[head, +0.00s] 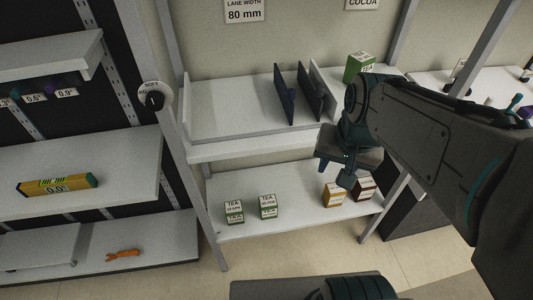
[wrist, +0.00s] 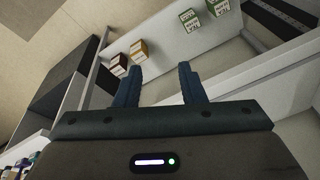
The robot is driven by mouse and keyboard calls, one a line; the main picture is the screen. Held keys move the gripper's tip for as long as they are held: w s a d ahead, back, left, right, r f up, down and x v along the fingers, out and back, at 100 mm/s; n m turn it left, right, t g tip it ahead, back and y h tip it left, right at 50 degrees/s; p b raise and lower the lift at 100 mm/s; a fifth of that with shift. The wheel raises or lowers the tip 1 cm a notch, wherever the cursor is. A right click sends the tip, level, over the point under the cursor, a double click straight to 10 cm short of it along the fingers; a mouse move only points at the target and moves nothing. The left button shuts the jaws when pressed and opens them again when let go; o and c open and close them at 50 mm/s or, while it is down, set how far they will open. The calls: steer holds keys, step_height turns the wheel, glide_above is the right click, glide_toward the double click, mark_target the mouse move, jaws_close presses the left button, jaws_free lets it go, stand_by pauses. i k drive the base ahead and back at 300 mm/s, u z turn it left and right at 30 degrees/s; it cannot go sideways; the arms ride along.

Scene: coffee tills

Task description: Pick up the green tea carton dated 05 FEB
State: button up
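Two small green-and-white tea cartons stand upright on the lower white shelf in the head view. The right one (head: 268,207) has a small date that seems to read 05 FEB. The left one (head: 234,212) seems to end in APR. In the wrist view, the probable FEB carton (wrist: 189,21) and the other carton (wrist: 218,7) are at the top, upside down. A third green tea carton (head: 359,67) stands on the upper shelf, its date unreadable. My gripper (wrist: 159,70) is open and empty, apart from all cartons. In the head view it hangs right of the tea pair.
An orange carton (head: 334,194) and a dark brown carton (head: 364,188) stand on the right of the lower shelf (head: 300,222). The upper shelf (head: 235,112) overhangs it and carries dark dividers (head: 310,90). A grey post (head: 195,180) bounds the left side.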

mark_target(268, 205)
steer(key=k, duration=0.6)
steer(key=u, duration=0.3)
steer(key=i, duration=1.15)
steer(key=z, duration=2.7)
steer(key=k, duration=1.15)
steer(key=u, duration=0.95)
